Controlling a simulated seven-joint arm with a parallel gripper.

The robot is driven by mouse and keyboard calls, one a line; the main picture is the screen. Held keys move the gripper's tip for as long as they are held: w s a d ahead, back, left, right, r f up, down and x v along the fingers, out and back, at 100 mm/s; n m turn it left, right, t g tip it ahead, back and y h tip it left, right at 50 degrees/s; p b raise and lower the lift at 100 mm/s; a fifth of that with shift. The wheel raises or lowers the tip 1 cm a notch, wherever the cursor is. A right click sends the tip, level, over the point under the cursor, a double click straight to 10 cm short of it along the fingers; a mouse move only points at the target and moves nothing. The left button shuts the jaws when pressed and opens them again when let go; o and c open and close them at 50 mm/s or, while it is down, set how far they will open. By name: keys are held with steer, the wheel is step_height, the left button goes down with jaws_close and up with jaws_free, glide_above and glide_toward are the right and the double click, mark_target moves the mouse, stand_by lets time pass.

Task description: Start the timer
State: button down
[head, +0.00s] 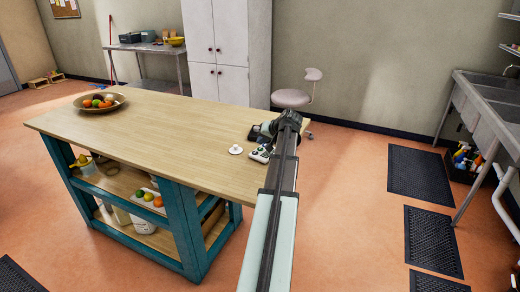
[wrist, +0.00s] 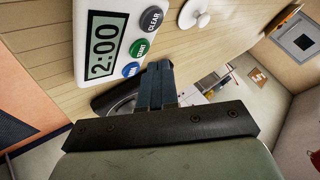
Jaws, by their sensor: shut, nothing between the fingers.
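The timer (wrist: 108,42) is a white device lying on the wooden table, with a grey display reading 2:00. It has a dark CLEAR button (wrist: 152,19), a green START button (wrist: 139,47) and a blue button (wrist: 131,69). The timer also shows in the head view (head: 260,155), at the table's right end, partly hidden by my arm. My gripper (wrist: 157,68) is shut and empty. Its fingertips appear just beside the green and blue buttons in the wrist view; I cannot tell whether they touch the timer.
A small white knobbed disc (head: 236,150) lies on the table (head: 165,125) left of the timer. A bowl of fruit (head: 99,102) stands at the table's far left end. The middle of the tabletop is clear. A stool (head: 292,98) stands behind the table's right end.

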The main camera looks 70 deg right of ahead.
mark_target(262, 150)
step_height(262, 150, up, 6)
stand_by(1.0)
stand_by(0.6)
